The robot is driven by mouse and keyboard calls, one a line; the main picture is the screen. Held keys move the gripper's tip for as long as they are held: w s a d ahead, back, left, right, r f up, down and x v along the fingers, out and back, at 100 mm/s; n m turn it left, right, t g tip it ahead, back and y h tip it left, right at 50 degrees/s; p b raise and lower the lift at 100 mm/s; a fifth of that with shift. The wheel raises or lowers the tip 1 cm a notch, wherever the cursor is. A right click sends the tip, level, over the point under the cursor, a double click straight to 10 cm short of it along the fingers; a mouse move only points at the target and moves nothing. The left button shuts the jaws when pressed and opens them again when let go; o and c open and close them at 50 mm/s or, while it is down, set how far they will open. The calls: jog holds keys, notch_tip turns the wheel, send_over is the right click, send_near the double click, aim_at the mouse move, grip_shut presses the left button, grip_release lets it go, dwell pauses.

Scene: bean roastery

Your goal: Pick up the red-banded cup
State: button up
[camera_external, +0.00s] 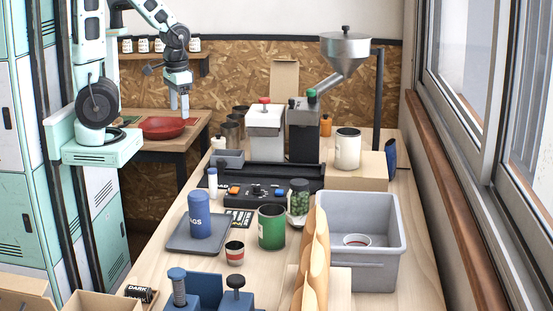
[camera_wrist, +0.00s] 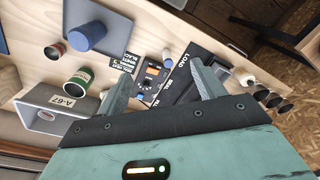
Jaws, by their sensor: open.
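The red-banded cup (camera_external: 235,253) is a small dark-topped cup with a red band and a pale band. It stands upright on the wooden bench, between the grey tray and the green can. In the wrist view the cup (camera_wrist: 54,50) is small, near the upper left. My gripper (camera_external: 179,103) is raised at the upper left of the external view, far behind the cup and apart from it. In the wrist view the spread fingers of my gripper (camera_wrist: 161,72) show an empty gap.
A grey tray (camera_external: 184,240) with a blue canister (camera_external: 199,216), a green can (camera_external: 271,227) and a bean jar (camera_external: 299,198) stand around the cup. A grey bin (camera_external: 358,268) is at right, paper bags (camera_external: 315,248) beside it. Blue-and-black tools (camera_external: 208,290) stand in front.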

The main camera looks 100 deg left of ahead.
dwell(0.6)
jog(key=w+d+f+m+g+y+b, duration=0.1)
jog(key=w+d+f+m+y+b, duration=0.15)
jog(key=w+d+f+m, duration=0.3)
jog(key=w+d+f+m+g+y+b, duration=0.1)
jog(key=w+d+f+m+y+b, duration=0.2)
jog(key=d+m, duration=0.45)
jog(key=w+d+f+m+y+b, duration=0.1)
jog(key=w+d+f+m+y, duration=0.15)
jog(key=w+d+m, duration=0.35)
jog(key=d+f+m+t+y+b, duration=0.1)
jog(key=d+f+m+t, duration=0.1)
jog(key=d+f+m, duration=0.3)
jog(key=d+m+t+y+b, duration=0.1)
jog(key=d+m+t, duration=0.1)
jog(key=d, duration=0.5)
jog(key=m+t+b, duration=0.2)
jog(key=m+t, duration=0.4)
jog(key=m, duration=0.1)
send_near(228, 248)
jog(key=w+a+p, duration=0.1)
jog(key=w, duration=0.1)
jog(key=w+a+f+p, duration=0.1)
jog(key=w+a, duration=0.1)
jog(key=w+a+f+p, duration=0.1)
jog(key=w, duration=0.1)
jog(key=shift+a+f, duration=0.2)
jog(key=shift+a, duration=0.2)
jog(key=c, duration=1)
